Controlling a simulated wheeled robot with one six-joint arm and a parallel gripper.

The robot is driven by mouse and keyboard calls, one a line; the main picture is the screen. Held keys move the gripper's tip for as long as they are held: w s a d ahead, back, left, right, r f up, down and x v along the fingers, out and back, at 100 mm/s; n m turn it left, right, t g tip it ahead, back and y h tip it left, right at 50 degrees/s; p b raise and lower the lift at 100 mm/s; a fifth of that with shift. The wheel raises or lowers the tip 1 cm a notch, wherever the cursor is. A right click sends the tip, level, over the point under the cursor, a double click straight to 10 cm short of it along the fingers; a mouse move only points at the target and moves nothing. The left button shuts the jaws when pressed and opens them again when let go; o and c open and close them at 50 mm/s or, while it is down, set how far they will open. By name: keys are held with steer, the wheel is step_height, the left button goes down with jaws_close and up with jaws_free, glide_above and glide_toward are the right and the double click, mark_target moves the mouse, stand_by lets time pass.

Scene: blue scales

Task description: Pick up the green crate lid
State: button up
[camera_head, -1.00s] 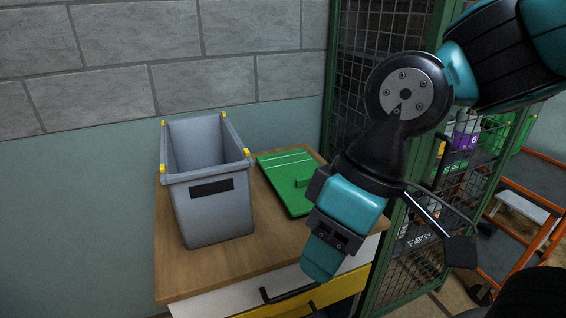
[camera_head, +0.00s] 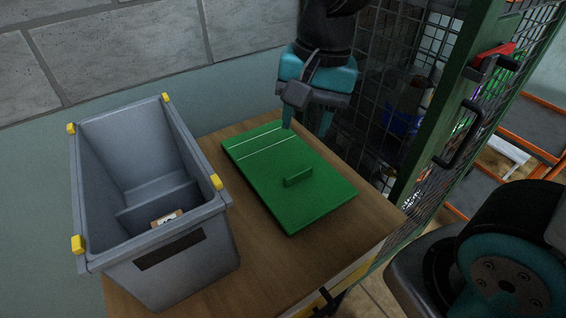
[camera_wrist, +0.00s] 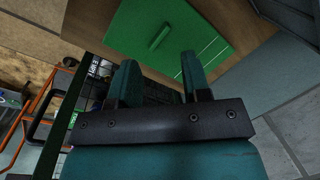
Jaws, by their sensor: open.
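The green crate lid (camera_head: 278,168) lies flat on the wooden cabinet top, to the right of the grey crate. It has a small raised green handle (camera_head: 298,177) near its middle and two white lines near its far end. My gripper (camera_head: 306,128) is above the lid's far right edge, pointing down, with its fingers apart and nothing between them. In the wrist view the lid (camera_wrist: 190,28) shows beyond the open fingertips (camera_wrist: 158,66), with the handle (camera_wrist: 159,36) up and slightly left of centre. I cannot tell the exact height of the fingertips over the lid.
The grey crate (camera_head: 196,222) with yellow corner clips stands left on the cabinet top (camera_head: 262,262), holding a small labelled item (camera_head: 166,218). A green-framed mesh cage (camera_head: 440,125) with a black handle is close on the right. The wall is behind.

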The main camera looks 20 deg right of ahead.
steer(key=w+d+m+h, duration=0.2)
steer(key=w+m, duration=0.3)
steer(key=m, duration=0.5)
glide_above(299, 172)
steer(key=f, duration=1.3)
steer(key=shift+w+f+p, duration=0.15)
steer(key=shift+w+p, duration=0.1)
steer(key=shift+p, duration=0.1)
steer(key=f, duration=0.5)
steer(key=shift+s+f+p, duration=0.1)
steer(key=shift+s+p, duration=0.1)
steer(key=shift+p, duration=0.1)
jaws_close()
